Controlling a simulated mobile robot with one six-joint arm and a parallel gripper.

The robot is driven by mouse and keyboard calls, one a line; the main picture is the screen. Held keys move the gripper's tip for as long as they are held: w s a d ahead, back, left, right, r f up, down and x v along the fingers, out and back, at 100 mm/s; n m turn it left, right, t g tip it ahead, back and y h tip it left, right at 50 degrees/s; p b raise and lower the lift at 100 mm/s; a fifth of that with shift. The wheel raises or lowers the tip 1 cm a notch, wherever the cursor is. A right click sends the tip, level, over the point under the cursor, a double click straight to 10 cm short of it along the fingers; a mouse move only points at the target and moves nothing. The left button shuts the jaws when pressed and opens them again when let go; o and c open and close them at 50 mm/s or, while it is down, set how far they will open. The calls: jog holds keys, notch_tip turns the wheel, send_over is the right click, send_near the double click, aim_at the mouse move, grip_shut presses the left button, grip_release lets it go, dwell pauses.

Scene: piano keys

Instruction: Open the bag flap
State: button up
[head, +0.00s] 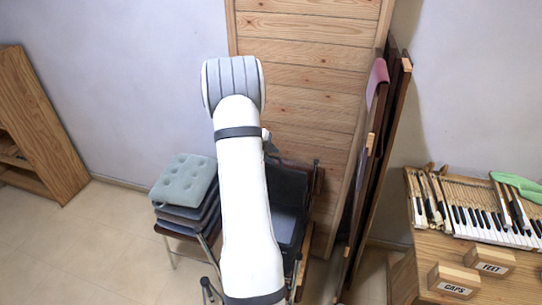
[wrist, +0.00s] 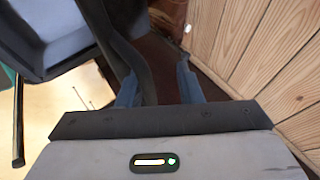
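A black bag-like thing (head: 292,187) with a grey-blue panel sits behind my white arm in the head view, partly hidden by it. In the wrist view, a dark-edged grey-blue thing (wrist: 52,32), which may be the bag, fills the upper left. A dark curved strap or flap edge (wrist: 136,58) runs down beside the left finger; I cannot tell whether they touch. My gripper (wrist: 156,75) is open, its two blue fingers apart, with a dark brown surface behind them. My gripper is hidden by the arm in the head view.
A wooden plank panel (head: 300,75) stands behind the bag, and it is close on the right in the wrist view (wrist: 265,60). Stacked cushions (head: 185,181) sit on a stool at left. Dark leaning boards (head: 378,170) stand at right, near a table with piano keys (head: 490,222).

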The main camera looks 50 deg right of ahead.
jog(key=b+v, duration=0.1)
jog(key=v, duration=0.6)
jog(key=shift+a+r, duration=0.2)
jog(key=shift+r, duration=0.15)
jog(key=shift+w, duration=0.15)
